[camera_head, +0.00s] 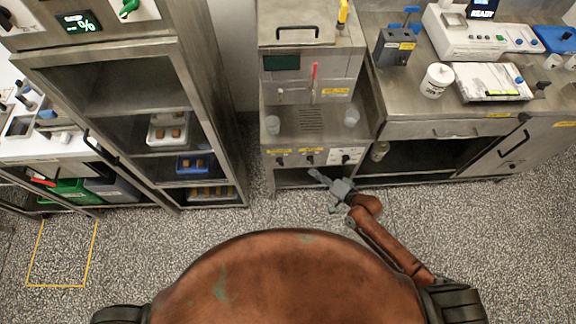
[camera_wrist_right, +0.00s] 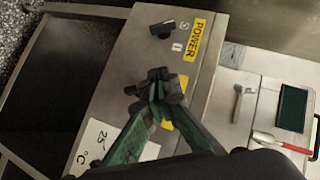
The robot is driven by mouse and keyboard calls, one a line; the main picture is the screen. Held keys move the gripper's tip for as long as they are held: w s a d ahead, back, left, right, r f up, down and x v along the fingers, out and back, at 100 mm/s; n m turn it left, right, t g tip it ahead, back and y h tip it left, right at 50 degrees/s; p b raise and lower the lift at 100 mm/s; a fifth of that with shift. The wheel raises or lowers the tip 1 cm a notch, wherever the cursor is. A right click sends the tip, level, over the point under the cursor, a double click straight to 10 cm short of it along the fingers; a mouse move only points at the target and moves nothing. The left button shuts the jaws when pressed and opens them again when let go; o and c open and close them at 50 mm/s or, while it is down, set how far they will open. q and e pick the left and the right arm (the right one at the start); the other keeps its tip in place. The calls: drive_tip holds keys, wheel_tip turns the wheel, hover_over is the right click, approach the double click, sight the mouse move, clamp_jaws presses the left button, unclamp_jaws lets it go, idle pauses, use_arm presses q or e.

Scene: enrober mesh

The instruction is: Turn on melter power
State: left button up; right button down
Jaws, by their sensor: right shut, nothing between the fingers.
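The melter (camera_head: 312,125) is the steel cabinet in the middle of the head view, with knobs and yellow labels along its lower front panel. Its black power knob (camera_wrist_right: 163,29) shows near the top of the right wrist view beside a yellow POWER label (camera_wrist_right: 194,38); small white marks are next to it. The same knob is at the panel's left end in the head view (camera_head: 279,160). My right gripper (camera_wrist_right: 157,80) is shut and empty in front of the panel, below the knob in the wrist view and apart from it. It also shows in the head view (camera_head: 318,177).
A red-handled lever (camera_head: 314,76) and two cups stand above the panel. A shelf rack (camera_head: 190,110) is left, a steel counter (camera_head: 430,125) right. The floor in front is clear.

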drive_tip(key=shift+r, duration=0.1)
drive_tip(key=shift+w+a, duration=0.1)
drive_tip(key=b, duration=0.2)
approach(282, 160)
drive_tip(key=w, duration=0.2)
drive_tip(key=w+f, duration=0.1)
drive_tip(key=w, duration=0.1)
drive_tip(key=shift+d, duration=0.2)
drive_tip(key=shift+w+a+f, duration=0.1)
drive_tip(key=shift+a+f, duration=0.25)
drive_tip(key=shift+a, duration=0.2)
drive_tip(key=shift+a+f, duration=0.3)
drive_tip(key=shift+a, duration=0.25)
drive_tip(key=shift+a+f+b, duration=0.35)
drive_tip(key=shift+a, duration=0.35)
